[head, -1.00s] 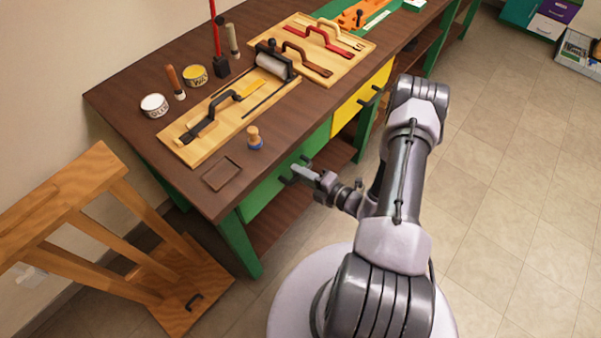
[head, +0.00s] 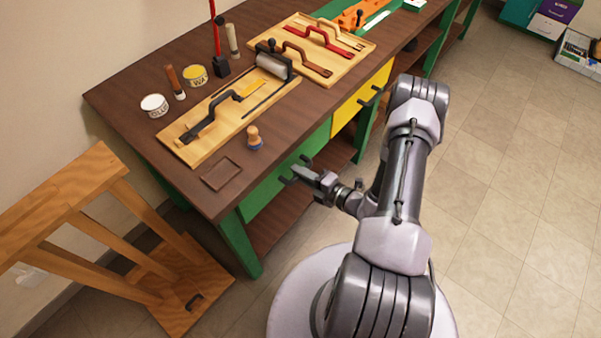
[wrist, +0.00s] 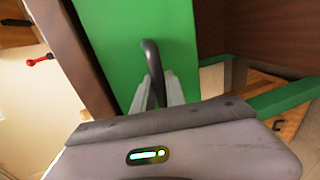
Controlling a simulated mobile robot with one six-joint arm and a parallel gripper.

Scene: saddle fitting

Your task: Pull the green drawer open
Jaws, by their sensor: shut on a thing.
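The green drawer (head: 268,190) is in the front of the workbench, under the near part of the top. Its face looks flush with the bench front. In the wrist view the green drawer front (wrist: 135,35) fills the upper middle. Its dark handle (wrist: 152,62) runs down between my two fingers. My gripper (head: 299,172) is at the drawer front in the head view. In the wrist view my gripper (wrist: 157,95) is shut on the handle. The lower end of the handle is hidden by the gripper body.
The yellow drawer (head: 358,103) with its dark handle is further along the bench. A wooden stand (head: 75,220) is at the left. The bench top (head: 130,75) holds wooden boards, tins and brushes. The floor (head: 500,200) at the right is clear.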

